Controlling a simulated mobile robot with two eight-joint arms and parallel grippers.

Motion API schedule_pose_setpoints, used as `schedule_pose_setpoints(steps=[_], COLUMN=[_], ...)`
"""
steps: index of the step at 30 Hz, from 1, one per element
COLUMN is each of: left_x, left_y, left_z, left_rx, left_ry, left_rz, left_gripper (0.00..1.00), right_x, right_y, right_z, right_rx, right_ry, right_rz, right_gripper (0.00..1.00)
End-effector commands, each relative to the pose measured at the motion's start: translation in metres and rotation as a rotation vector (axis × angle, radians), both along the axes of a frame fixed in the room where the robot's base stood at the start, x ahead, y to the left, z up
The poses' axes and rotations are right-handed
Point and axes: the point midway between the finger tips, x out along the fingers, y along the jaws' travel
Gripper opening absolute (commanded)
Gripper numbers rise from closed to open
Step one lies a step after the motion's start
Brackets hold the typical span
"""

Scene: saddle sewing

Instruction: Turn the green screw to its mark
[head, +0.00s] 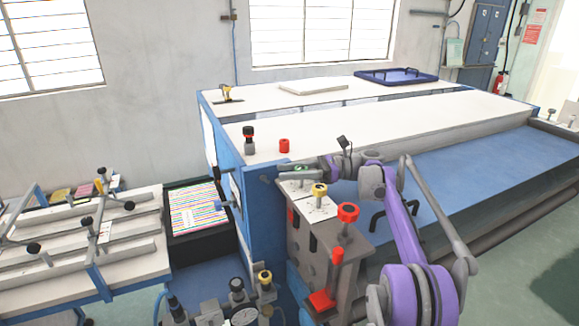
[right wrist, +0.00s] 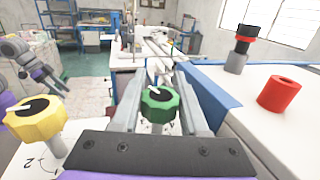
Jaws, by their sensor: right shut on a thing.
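The green screw (right wrist: 159,103) stands between the two fingers of my right gripper (right wrist: 160,92) in the right wrist view. Its knob has a black top with a white pointer line. In the head view the green screw (head: 301,168) shows only as a small patch, largely hidden by my right gripper (head: 300,172). The gripper is shut on the knob, with a finger on each side. The screw's mark on the white plate is mostly hidden; only a bit of dark print shows below the knob.
A yellow screw (head: 319,190) stands close by on a white plate, near a red knob (head: 348,212) on the bracket. A red cylinder (head: 284,145) and a black-topped post (head: 249,140) stand on the white table top (head: 380,125) behind. That top is otherwise mostly clear.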

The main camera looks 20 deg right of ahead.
Motion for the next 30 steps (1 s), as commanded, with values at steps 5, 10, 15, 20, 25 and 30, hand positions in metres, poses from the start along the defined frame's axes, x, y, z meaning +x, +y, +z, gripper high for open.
schedule_pose_setpoints(steps=[5, 10, 15, 20, 25, 30], left_x=[0.0047, 0.0061, 0.0063, 0.0061, 0.0061, 0.0061], left_y=[0.0000, 0.0000, 0.0000, 0.0000, 0.0000, 0.0000], left_z=[0.0071, 0.0090, 0.0094, 0.0092, 0.0092, 0.0091], left_rx=[0.000, 0.000, 0.000, 0.000, 0.000, 0.000], left_ry=[-0.009, -0.012, -0.012, -0.012, -0.012, -0.012], left_rz=[0.000, 0.000, 0.000, 0.000, 0.000, 0.000], left_gripper=[0.50, 0.50, 0.50, 0.50, 0.50, 0.50], right_x=[-0.0009, -0.0027, -0.0037, -0.0037, -0.0038, -0.0038], right_y=[0.0001, 0.0004, 0.0006, 0.0006, 0.0006, 0.0005], right_z=[0.0016, 0.0009, 0.0005, 0.0004, 0.0005, 0.0003], right_rx=[0.000, 0.000, 0.000, 0.001, 0.001, 0.001], right_ry=[-0.002, -0.001, 0.000, 0.000, 0.000, 0.000], right_rz=[0.079, 0.121, 0.136, 0.136, 0.136, 0.135], right_gripper=[0.00, 0.00, 0.00, 0.00, 0.49, 0.73])
